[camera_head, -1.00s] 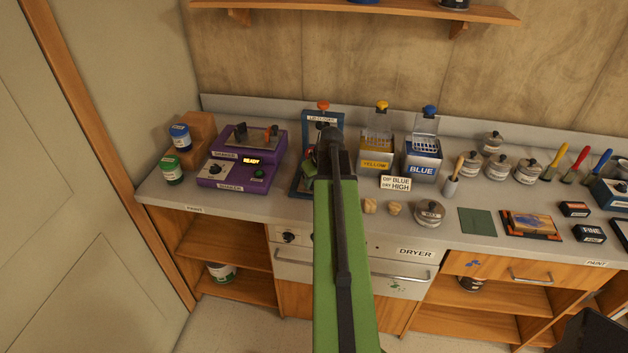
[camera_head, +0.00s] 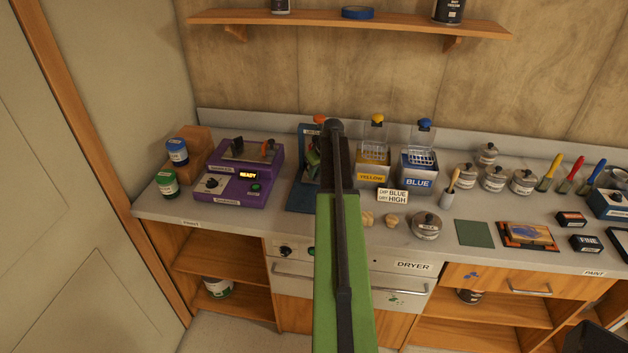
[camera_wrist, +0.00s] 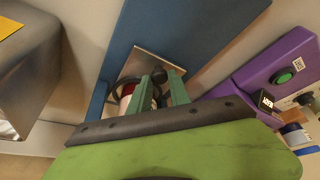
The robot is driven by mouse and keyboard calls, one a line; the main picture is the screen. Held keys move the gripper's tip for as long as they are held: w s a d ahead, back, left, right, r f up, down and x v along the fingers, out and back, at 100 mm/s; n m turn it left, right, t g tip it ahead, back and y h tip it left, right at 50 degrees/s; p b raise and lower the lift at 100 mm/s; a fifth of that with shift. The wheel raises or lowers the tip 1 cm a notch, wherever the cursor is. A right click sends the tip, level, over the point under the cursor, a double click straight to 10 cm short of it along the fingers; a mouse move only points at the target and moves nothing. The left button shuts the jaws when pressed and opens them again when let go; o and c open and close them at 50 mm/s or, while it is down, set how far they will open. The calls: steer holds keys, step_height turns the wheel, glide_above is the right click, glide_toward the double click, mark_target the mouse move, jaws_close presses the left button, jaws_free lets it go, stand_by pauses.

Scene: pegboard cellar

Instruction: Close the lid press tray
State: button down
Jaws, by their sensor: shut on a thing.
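The lid press (camera_head: 302,196) is a blue stand with an orange knob (camera_head: 320,118), on the counter left of the yellow and blue dip stations. My arm hides much of its front and right side. In the wrist view, its blue body (camera_wrist: 190,35) rises behind a grey metal plate (camera_wrist: 152,64), probably the tray. My gripper (camera_wrist: 164,82) has its green fingers close together around a small dark knob-like part (camera_wrist: 159,76), probably the tray's handle. A red and white container (camera_wrist: 126,92) sits beside the fingers, partly hidden. How far the tray is out cannot be told.
The purple shaker (camera_head: 235,188), reading READY, stands left of the press. The yellow station (camera_head: 371,178) and blue station (camera_head: 418,180) stand right. A sign (camera_head: 392,195) and small beige lumps (camera_head: 368,219) lie nearby. The dryer (camera_head: 350,275) is below the counter.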

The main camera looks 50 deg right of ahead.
steer(key=shift+w+d, duration=0.35)
steer(key=shift+d, duration=0.2)
steer(key=shift+w+d, duration=0.35)
steer(key=shift+d, duration=0.2)
steer(key=shift+r, duration=0.1)
steer(key=c, duration=1.2)
jaws_free()
steer(key=shift+d, duration=0.1)
steer(key=shift+c, duration=0.2)
steer(key=p+v, duration=1.6)
steer(key=v, duration=0.1)
steer(key=shift+s, duration=0.25)
